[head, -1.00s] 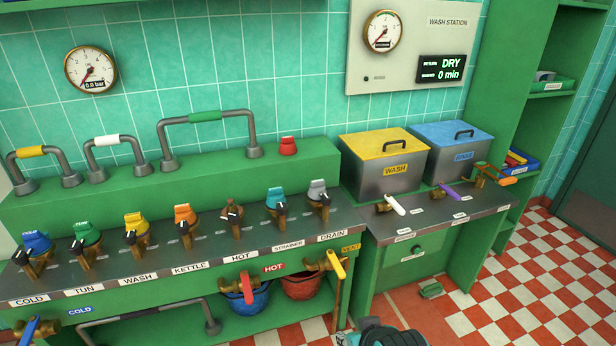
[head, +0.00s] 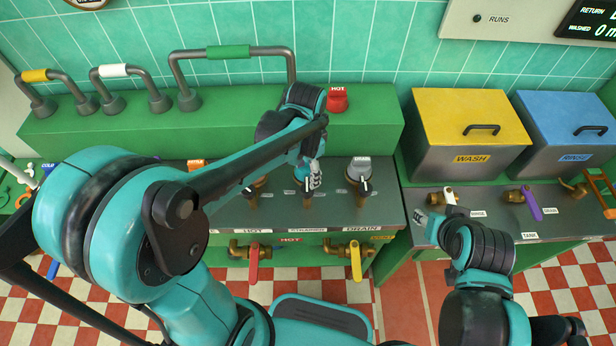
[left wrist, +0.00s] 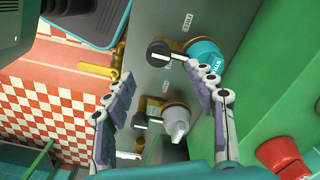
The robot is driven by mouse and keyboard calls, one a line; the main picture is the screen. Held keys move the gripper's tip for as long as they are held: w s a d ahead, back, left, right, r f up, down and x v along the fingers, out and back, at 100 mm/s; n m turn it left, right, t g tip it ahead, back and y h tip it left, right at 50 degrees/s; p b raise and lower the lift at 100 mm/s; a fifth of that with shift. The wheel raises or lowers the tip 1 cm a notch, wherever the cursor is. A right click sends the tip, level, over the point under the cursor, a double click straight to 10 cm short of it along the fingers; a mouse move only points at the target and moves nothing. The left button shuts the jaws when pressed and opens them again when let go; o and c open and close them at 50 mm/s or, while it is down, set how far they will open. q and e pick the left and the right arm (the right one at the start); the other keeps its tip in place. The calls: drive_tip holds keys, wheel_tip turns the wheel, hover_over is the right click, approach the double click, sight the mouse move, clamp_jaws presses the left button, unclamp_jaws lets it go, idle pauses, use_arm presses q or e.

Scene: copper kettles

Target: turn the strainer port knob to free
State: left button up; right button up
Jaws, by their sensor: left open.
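The strainer port has a teal cap, seen in the left wrist view (left wrist: 205,55), and a black knob (left wrist: 160,52) with a white line on its front side. In the head view the teal cap (head: 302,172) is partly hidden by my left gripper (head: 314,174), which is above the port. In the left wrist view my left gripper (left wrist: 160,84) is open and empty. Its fingertips lie near the knob, one close to the teal cap; I cannot tell if they touch. My right gripper (head: 420,224) is at the bench's front edge near the wash tank; its jaw state is unclear.
The drain port (head: 360,168) with a grey cap is just right of the strainer port. A red HOT button (head: 338,100) is behind. Red (head: 254,262) and yellow (head: 356,260) valve handles hang below. The yellow-lidded wash tank (head: 470,135) stands to the right.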

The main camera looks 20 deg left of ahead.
sight(307, 189)
use_arm(q)
drive_tip(key=shift+f, duration=0.35)
wheel_tip(307, 189, down, 7)
drive_tip(key=b, duration=0.3)
drive_tip(key=shift+s, duration=0.1)
drive_tip(key=shift+c, duration=0.4)
drive_tip(key=c, duration=1.1)
